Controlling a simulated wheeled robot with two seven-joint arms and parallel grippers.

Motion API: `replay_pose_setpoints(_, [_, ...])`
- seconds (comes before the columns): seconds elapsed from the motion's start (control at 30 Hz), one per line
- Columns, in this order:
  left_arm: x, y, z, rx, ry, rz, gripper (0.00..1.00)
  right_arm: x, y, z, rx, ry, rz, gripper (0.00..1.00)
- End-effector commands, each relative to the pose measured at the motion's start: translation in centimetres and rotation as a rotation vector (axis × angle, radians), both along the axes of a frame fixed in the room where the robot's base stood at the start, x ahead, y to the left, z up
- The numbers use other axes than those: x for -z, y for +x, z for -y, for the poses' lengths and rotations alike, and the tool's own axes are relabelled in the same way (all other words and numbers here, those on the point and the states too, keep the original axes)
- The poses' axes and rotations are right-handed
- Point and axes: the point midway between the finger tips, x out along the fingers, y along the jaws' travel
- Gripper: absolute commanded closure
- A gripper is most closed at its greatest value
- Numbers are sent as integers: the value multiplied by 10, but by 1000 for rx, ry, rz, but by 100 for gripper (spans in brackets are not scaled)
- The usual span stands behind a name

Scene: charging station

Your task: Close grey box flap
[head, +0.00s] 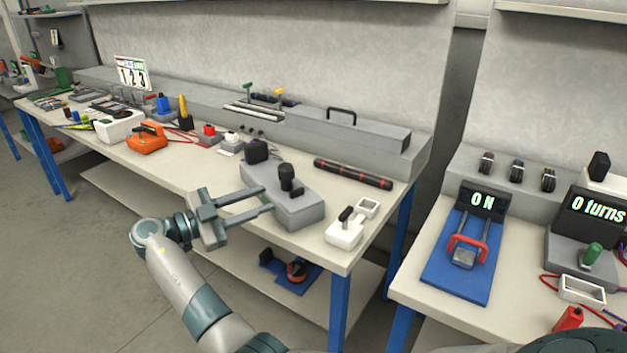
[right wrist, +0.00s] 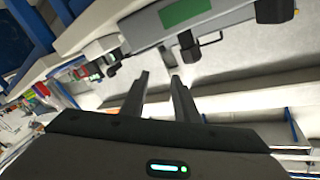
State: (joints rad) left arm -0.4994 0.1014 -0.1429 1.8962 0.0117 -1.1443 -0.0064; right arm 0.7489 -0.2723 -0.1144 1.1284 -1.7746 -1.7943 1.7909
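A long grey box (head: 368,135) with a black handle (head: 342,115) on its top stands along the back of the workbench, against the wall. Its top looks flat; I cannot tell which part is the flap. A smaller grey box (head: 300,211) with two black knobs lies nearer the front edge; in the right wrist view it appears to be the grey body with a green panel (right wrist: 185,11) and a black knob (right wrist: 189,47). My right gripper (head: 267,198) is open and empty at the left side of this smaller box; its fingers show apart in the right wrist view (right wrist: 160,82). My left gripper is not in view.
A dark red-banded rod (head: 352,175) and a white switch block (head: 345,231) lie right of the smaller box. An orange case (head: 146,142) and tools fill the bench's left. A second table with a blue panel (head: 440,264) stands right, across a gap.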

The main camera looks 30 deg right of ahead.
Motion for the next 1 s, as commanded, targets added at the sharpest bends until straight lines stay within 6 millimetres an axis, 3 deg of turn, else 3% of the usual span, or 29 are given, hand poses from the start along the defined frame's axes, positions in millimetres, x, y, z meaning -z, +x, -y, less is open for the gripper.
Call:
replay_pose_setpoints(0.8, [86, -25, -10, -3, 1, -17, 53, -2, -2, 124, 2, -1, -2, 72])
replay_pose_setpoints(1.0, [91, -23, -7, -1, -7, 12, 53, -2, -1, 147, 1, -2, -1, 72])
